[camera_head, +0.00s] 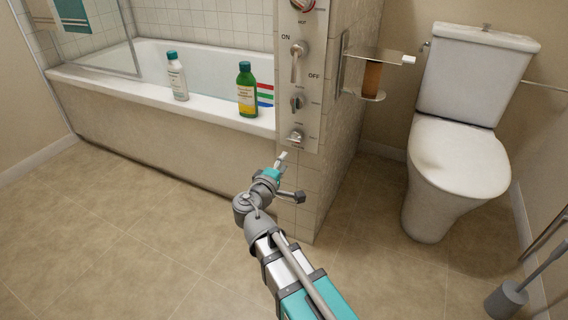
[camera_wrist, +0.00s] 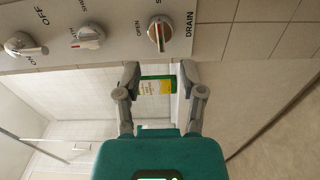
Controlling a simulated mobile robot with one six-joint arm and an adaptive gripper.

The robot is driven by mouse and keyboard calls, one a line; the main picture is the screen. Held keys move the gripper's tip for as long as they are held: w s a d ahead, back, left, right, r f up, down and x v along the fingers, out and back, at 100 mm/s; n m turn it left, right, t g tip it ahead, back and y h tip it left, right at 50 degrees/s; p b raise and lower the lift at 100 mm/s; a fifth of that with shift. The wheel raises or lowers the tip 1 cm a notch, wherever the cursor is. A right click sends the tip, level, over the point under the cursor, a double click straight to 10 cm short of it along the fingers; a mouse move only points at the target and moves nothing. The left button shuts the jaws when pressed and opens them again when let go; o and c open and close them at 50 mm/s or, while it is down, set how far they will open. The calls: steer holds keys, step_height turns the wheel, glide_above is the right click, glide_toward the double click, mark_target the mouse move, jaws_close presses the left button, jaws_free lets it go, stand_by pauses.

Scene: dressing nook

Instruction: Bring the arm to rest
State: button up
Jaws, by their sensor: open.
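My arm reaches up from the bottom of the head view. My gripper (camera_head: 281,161) is at its far end, just below and left of the lowest knob on the white control panel (camera_head: 313,75). In the wrist view my gripper (camera_wrist: 160,72) has its two fingers spread apart with nothing between them. The drain knob (camera_wrist: 160,33), marked OPEN and DRAIN, lies just beyond the fingertips. I cannot tell from these frames whether a finger touches the panel.
A green bottle (camera_head: 246,92) and a white bottle (camera_head: 177,78) stand on the bathtub rim (camera_head: 120,85). A toilet (camera_head: 455,150) stands at the right, with a brush (camera_head: 508,297) near the lower right corner. The tiled floor (camera_head: 110,220) at left is clear.

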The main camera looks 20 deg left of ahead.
steer(key=w+d+f+m+g+h+p, duration=0.25)
steer(key=d+m+g+p, duration=0.2)
steer(key=d, duration=0.85)
steer(key=w+d+f+m+g+h+p, duration=0.1)
steer(key=w+d+m+g+h+p, duration=0.3)
steer(key=d, duration=0.9)
steer(key=s+d+r+m+g+y+p, duration=0.1)
steer(key=s+d+m+g+y+p, duration=0.95)
steer(key=d, duration=0.55)
step_height(320, 180, up, 38)
steer(key=s+n+t+h+p, duration=0.1)
steer(key=n+h+p, duration=0.1)
steer(key=p, duration=3.3)
steer(key=shift+s+h, duration=0.2)
steer(key=shift+h, duration=0.2)
steer(key=shift+d, duration=0.1)
